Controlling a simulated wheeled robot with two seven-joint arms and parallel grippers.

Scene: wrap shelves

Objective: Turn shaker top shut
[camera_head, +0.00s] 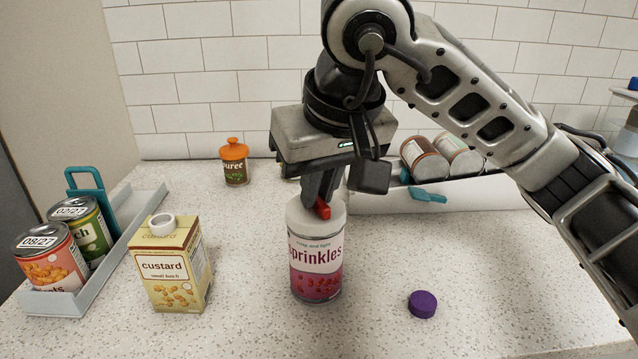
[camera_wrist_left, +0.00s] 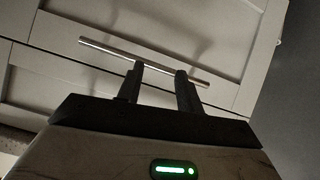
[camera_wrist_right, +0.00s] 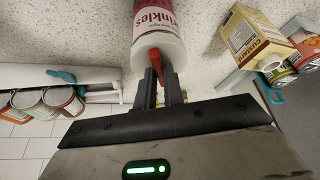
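The sprinkles shaker (camera_head: 315,268) stands upright on the counter, with a white top and a red turning piece (camera_head: 70,208) across it. My right gripper (camera_head: 322,205) points down onto the top from above. In the right wrist view its fingers (camera_wrist_right: 164,85) sit close together with the red piece (camera_wrist_right: 162,68) between them, and the white shaker top (camera_wrist_right: 160,48) lies just beyond. The fingers hide part of the red piece in the head view. My left gripper (camera_wrist_left: 160,75) shows only in its wrist view, fingers apart and empty before a cabinet front with a bar handle.
A custard carton (camera_head: 172,265) stands left of the shaker, beside a grey tray (camera_head: 100,275) with cans. A purple cap (camera_head: 422,304) lies to the right. An orange-lidded puree jar (camera_head: 234,165) and a rack with lying jars (camera_head: 425,158) are behind.

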